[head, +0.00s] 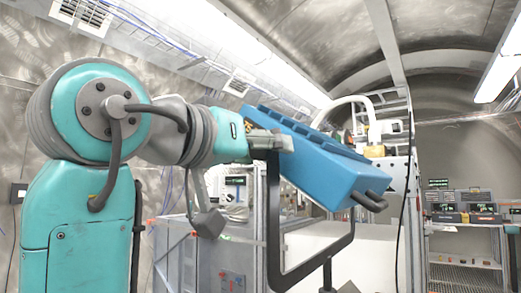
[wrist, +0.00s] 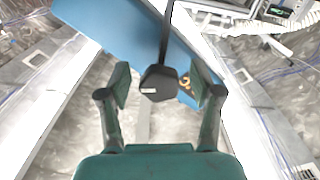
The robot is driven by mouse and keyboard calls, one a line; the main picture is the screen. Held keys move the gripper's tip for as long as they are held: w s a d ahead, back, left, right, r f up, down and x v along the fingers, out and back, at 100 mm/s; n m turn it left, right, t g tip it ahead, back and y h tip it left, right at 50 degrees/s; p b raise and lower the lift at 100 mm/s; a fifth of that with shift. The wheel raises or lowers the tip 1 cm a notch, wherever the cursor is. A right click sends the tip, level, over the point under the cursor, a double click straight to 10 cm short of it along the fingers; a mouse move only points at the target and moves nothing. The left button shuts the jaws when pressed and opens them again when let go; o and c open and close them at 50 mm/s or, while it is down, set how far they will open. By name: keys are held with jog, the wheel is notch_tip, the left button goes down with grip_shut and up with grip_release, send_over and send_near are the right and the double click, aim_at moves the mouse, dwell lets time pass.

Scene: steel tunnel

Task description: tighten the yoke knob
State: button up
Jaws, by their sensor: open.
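The yoke knob (wrist: 158,84) is a dark, many-sided knob with a small pale mark, seen in the wrist view at the end of the black yoke arm. The black U-shaped yoke (head: 274,225) carries a long blue housing (head: 320,165), which is tilted down to the right. My gripper (wrist: 160,78) is open, with one finger on each side of the knob in the picture and gaps visible on both sides. In the head view my gripper (head: 272,143) is at the top of the yoke's left arm and hides the knob. The blue housing also shows in the wrist view (wrist: 105,25).
A black handle (head: 369,201) sticks out of the housing's lower right end. A tall pale cabinet (head: 398,180) with a white pipe stands behind it. A shelf rack with instruments (head: 465,240) is at the far right. A framed enclosure (head: 180,255) stands behind the yoke.

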jog(key=c, duration=1.2)
jog(key=shift+o, duration=0.2)
jog(key=shift+m, duration=2.9)
jog(key=o, duration=1.2)
jog(key=shift+c, duration=0.2)
